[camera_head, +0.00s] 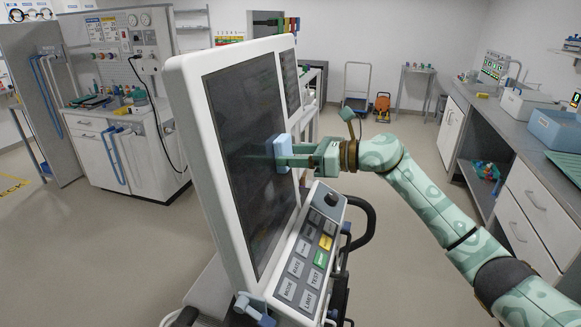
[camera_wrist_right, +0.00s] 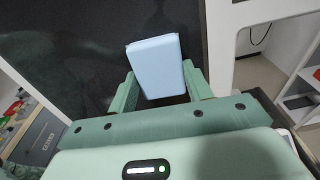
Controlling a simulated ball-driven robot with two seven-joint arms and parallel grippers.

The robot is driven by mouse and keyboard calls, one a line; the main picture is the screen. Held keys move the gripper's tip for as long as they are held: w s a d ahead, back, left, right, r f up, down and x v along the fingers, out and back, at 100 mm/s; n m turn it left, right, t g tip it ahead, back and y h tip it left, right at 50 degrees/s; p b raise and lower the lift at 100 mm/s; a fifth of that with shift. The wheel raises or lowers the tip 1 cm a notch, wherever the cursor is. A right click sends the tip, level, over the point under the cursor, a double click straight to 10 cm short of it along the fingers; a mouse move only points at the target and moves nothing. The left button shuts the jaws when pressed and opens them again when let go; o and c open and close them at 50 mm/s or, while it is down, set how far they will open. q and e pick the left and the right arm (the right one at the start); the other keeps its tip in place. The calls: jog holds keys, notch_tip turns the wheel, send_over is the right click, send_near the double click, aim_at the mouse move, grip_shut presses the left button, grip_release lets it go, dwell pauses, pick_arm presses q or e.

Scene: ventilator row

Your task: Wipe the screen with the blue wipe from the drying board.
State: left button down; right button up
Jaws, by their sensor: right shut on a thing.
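The screen (camera_head: 240,130) is a dark panel in a white, tilted frame on a ventilator in the middle of the head view. Its dark face also fills the upper left of the right wrist view (camera_wrist_right: 60,50). My right gripper (camera_head: 281,157) is in front of the screen's right part, shut on the light blue wipe (camera_head: 283,152). The wipe shows as a pale blue block between the two green fingers in the right wrist view (camera_wrist_right: 157,66). It is at or very near the screen; I cannot tell whether it touches. My left gripper and the drying board are not identifiable.
A keypad (camera_head: 311,250) with grey, yellow and green buttons juts out below the screen, close under my right gripper. A black handle loop (camera_head: 368,222) is right of it. A counter (camera_head: 505,125) with bins runs along the right; a white workstation (camera_head: 135,150) stands left.

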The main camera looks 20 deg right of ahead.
jog(key=shift+r, duration=0.1)
jog(key=v, duration=0.6)
dwell(0.4)
jog(key=b+v, duration=0.1)
jog(key=v, duration=0.2)
dwell(0.4)
